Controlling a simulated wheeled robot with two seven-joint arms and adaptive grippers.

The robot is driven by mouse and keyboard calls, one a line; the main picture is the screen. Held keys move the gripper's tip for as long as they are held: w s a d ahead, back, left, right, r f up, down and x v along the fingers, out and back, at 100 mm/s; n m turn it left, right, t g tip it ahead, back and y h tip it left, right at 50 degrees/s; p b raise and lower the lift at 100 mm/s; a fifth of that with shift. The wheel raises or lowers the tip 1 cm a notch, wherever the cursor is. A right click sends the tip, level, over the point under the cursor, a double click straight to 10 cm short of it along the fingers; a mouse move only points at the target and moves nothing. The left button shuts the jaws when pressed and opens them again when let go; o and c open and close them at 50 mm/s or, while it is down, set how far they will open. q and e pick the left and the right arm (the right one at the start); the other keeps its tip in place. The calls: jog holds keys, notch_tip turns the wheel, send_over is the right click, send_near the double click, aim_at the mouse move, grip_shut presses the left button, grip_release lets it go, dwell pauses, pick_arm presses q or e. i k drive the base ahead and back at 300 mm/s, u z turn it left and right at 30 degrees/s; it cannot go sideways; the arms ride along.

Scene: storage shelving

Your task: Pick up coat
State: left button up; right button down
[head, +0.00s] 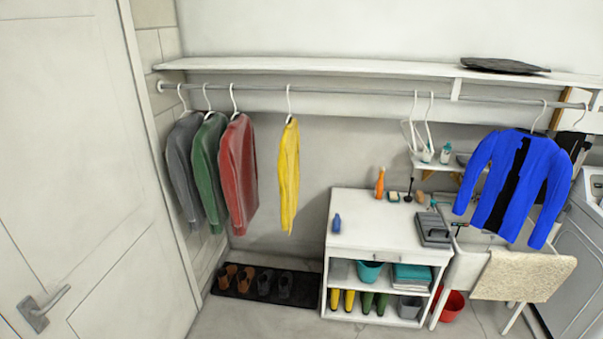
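Several garments hang from a metal rail (350,94) under a long white shelf. At the left are a grey coat (182,165), a green coat (208,165) and a red coat (239,172), close together on white hangers. A yellow garment (289,175) hangs alone to their right. A blue coat (542,170), open over something black, hangs at the right end. I cannot tell which one is the task's coat. Neither of my grippers shows in the head view.
A white cabinet (385,228) with bottles and a grey case stands below the rail. A beige cloth (523,276) hangs beside it. Shoes stand on a dark mat (300,290). A white door (90,170) is at the left. Empty hangers (428,120) hang mid-right.

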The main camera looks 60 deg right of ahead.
aim_at(236, 157)
jog(key=z, duration=2.25)
jog(key=i, duration=0.85)
jog(key=z, duration=0.75)
jog(key=i, duration=1)
jog(key=u, duration=0.75)
jog(key=i, duration=0.9)
jog(key=u, duration=0.7)
